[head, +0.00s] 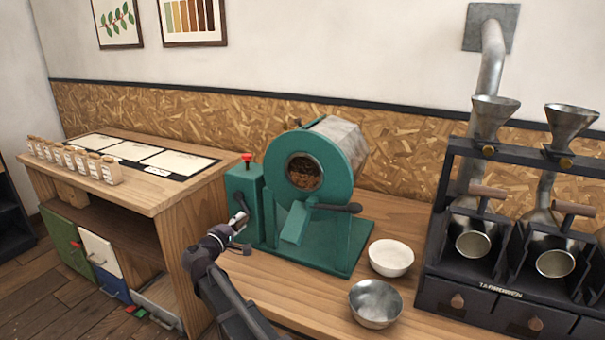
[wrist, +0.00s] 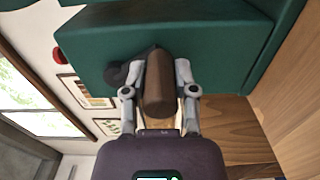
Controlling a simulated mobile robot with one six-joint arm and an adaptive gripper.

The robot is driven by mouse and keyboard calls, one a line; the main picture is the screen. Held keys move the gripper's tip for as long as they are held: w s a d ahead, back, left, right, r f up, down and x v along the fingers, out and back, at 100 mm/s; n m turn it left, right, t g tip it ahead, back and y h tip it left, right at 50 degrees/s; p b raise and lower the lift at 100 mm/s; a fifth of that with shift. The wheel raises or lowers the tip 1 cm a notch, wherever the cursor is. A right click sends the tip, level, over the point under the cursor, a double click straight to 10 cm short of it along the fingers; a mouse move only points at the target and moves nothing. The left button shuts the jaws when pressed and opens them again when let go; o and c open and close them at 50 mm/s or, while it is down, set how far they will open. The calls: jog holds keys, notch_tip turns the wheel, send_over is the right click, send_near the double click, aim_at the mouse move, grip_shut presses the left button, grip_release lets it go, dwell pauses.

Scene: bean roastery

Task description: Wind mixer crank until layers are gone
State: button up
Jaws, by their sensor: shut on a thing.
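The green drum mixer (head: 313,160) stands on the wooden bench, with a round front window (head: 304,171) that shows brown beans inside. I cannot tell from this view whether they lie in layers. A green box (head: 243,195) with a red button (head: 247,157) on top is at the mixer's left side. My gripper (head: 238,222) is in front of that box. In the wrist view the gripper (wrist: 159,95) is shut on the brown crank handle (wrist: 158,82), with one finger on each side. The crank's dark hub (wrist: 120,74) shows partly behind the handle.
A white bowl (head: 391,257) and a metal bowl (head: 375,303) stand right of the mixer. A dark sample roaster (head: 465,275) stands farther right. At left, a wooden desk (head: 150,195) holds several small jars (head: 75,160). A dark lever (head: 340,208) sticks out below the drum.

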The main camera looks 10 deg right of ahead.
jog(key=shift+s+d+r+p, duration=0.3)
jog(key=shift+d+r+p, duration=0.1)
jog(key=shift+r+p, duration=0.15)
jog(key=shift+s+d+r+p, duration=0.3)
jog(key=shift+d+r+p, duration=0.1)
jog(key=shift+r, duration=0.25)
jog(key=shift+s, duration=0.1)
jog(key=shift+d, duration=0.1)
jog(key=shift+s+d+r+p, duration=0.15)
jog(key=shift+d+r+p, duration=0.05)
jog(key=shift+r+p, duration=0.65)
jog(key=shift+s+d+r+p, duration=0.1)
jog(key=shift+d+r+p, duration=0.05)
jog(key=shift+r+p, duration=0.65)
jog(key=shift+f, duration=0.1)
